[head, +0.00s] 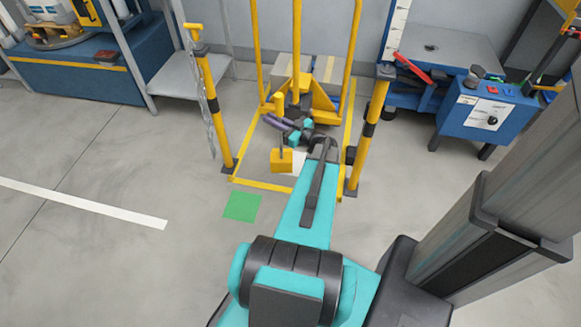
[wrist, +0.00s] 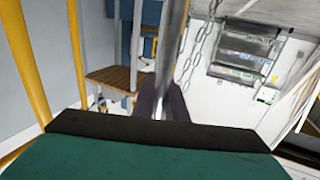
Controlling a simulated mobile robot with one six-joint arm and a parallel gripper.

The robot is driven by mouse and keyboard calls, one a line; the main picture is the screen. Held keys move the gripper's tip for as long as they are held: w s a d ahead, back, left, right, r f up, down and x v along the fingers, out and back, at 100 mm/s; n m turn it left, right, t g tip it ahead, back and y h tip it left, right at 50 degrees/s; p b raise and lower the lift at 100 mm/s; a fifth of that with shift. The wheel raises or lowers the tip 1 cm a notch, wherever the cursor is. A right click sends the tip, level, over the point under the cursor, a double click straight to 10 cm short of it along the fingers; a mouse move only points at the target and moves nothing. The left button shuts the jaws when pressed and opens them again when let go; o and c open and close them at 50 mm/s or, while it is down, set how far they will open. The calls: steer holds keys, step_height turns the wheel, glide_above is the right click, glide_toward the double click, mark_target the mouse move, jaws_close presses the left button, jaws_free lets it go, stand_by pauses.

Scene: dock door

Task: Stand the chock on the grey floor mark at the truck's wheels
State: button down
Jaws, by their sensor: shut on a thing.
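The yellow chock (head: 281,161) is a small block with a thin dark upright handle, in the middle of the head view. My gripper (head: 275,122), with dark purple fingers, is above it and shut on the handle. In the wrist view my gripper (wrist: 163,103) closes around a grey rod (wrist: 172,45), which seems to be that handle; the block is hidden there. A pale square patch (head: 299,168) lies on the floor beside the chock, partly covered by my arm; I cannot tell if it is the grey mark. I cannot tell whether the chock touches the floor.
A yellow truck (head: 318,100) with boxes stands behind. Yellow posts (head: 217,110) (head: 369,135) flank it, a chain (head: 209,115) hanging at the left one. A green floor square (head: 242,206) lies at front left. A blue control box (head: 486,112) stands right. Open floor lies left.

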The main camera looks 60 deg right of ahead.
steer(key=s+d+f+m+h+b, duration=0.1)
steer(key=s+d+f+h+b, duration=0.1)
steer(key=s+f, duration=0.3)
steer(key=s+d+f+m+h+b, duration=0.1)
steer(key=s+d+f+b, duration=0.3)
steer(key=s+d+f, duration=0.1)
step_height(320, 180, down, 2)
steer(key=shift+s+d+f+g+h+b, duration=0.1)
steer(key=shift+s+d+g+h+b, duration=0.05)
steer(key=shift+s+g+h+b, duration=0.35)
steer(key=d+f+b+x, duration=0.1)
steer(key=b+x, duration=0.3)
steer(key=x, duration=1.2)
steer(key=shift+s+d+f, duration=0.2)
steer(key=shift+s+d, duration=0.1)
steer(key=shift+f, duration=0.1)
steer(key=shift+f+b, duration=1.15)
steer(key=shift+f, duration=0.6)
